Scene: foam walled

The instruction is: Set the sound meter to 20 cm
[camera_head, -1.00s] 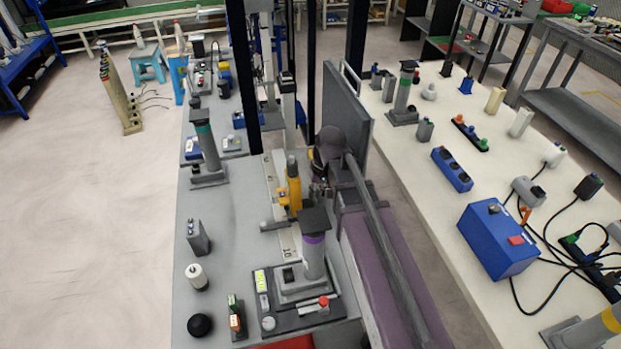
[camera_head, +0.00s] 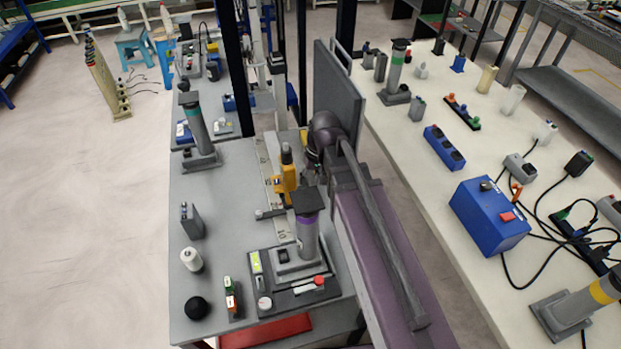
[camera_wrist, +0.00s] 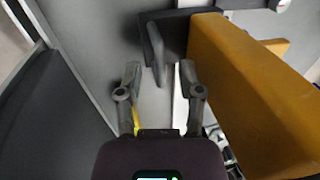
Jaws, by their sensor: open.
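The sound meter (camera_head: 286,182) is a yellow-orange upright body with a dark grey top, standing on a pale rail (camera_head: 264,165) along the grey table. In the wrist view the meter's yellow body (camera_wrist: 245,85) fills the right side, close beside the fingers. A dark grey bar-shaped part (camera_wrist: 168,38) lies just beyond the tips. In the head view my gripper (camera_head: 311,166) is just right of the meter, partly hidden by my arm. Scale marks on the rail are too small to read.
A grey post with a purple band (camera_head: 307,235) stands in front of the meter on a dark base. A post with a teal band (camera_head: 197,130) stands to the left. A white bottle (camera_head: 191,260) and black ball (camera_head: 196,307) are front left. The table's left middle is clear.

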